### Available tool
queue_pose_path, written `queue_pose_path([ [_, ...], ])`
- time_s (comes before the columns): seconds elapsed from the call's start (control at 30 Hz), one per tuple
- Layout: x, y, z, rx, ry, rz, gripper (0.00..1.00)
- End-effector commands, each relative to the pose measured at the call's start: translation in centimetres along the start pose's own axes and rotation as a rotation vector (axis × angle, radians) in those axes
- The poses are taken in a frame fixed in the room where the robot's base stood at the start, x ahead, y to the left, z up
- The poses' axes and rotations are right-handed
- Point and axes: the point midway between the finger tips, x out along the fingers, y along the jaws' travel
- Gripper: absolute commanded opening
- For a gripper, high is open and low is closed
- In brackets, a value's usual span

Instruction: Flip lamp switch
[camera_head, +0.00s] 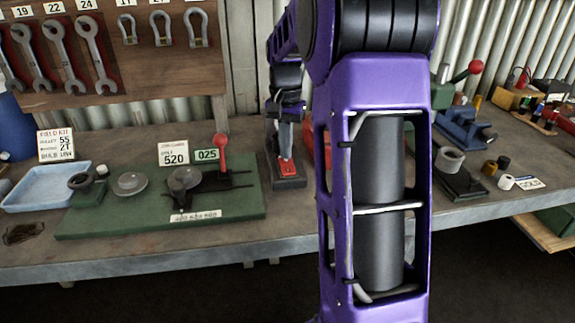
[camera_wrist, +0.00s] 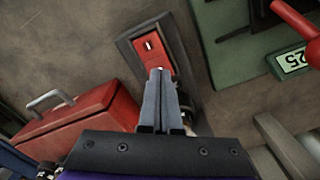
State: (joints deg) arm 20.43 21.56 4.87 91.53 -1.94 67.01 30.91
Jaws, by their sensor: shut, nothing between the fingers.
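The lamp switch looks like a red rocker (camera_head: 287,168) set in a dark rectangular housing (camera_head: 289,183) on the bench. In the wrist view the red rocker (camera_wrist: 150,55) carries a small white mark near one end, inside its grey-black housing (camera_wrist: 186,65). My gripper (camera_head: 286,152) is directly over the switch, pointing down, with its fingers together and nothing between them. In the wrist view its fingertips (camera_wrist: 160,72) overlap the near end of the rocker. They are touching or very close to it; I cannot tell which. That end of the rocker is hidden behind the fingers.
A green board (camera_head: 100,222) with a red-knobbed lever (camera_head: 221,146) lies left of the switch. A red metal box (camera_wrist: 75,125) with a handle sits close beside it in the wrist view. My arm hides part of the bench to the right.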

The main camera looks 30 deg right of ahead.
Motion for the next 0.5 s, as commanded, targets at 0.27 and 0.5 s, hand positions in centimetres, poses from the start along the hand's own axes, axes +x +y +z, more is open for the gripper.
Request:
queue_pose_path([
  [0.27, 0.45, 0.00, 0.01, 0.000, 0.000, 0.000, 0.00],
  [0.5, 0.81, 0.01, 0.03, 0.000, -0.001, 0.000, 0.00],
])
